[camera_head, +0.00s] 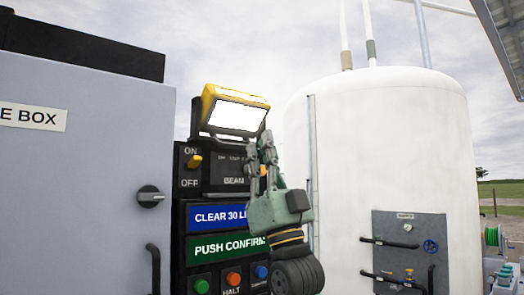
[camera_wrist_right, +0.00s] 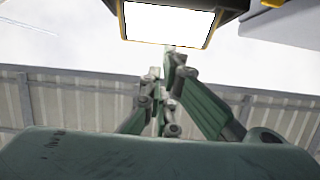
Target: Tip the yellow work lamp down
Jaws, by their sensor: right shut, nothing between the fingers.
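The yellow work lamp (camera_head: 207,104) sits on top of the black control panel in the head view. Its white face is lit and tilted toward the lower right. It also shows at the top of the right wrist view (camera_wrist_right: 168,22). My right gripper (camera_head: 262,142) points up just in front of the lamp's lower right edge, with its fingers together and nothing between them. In the right wrist view the fingertips (camera_wrist_right: 170,60) overlap the lamp's lower edge. I cannot tell whether they touch it. My left gripper is in neither view.
The black control panel (camera_head: 190,222) carries a yellow ON/OFF switch (camera_head: 195,161), blue and green labels and several coloured buttons. A grey cabinet (camera_head: 80,190) with a black knob stands at the left. A white tank (camera_head: 390,140) stands behind at the right.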

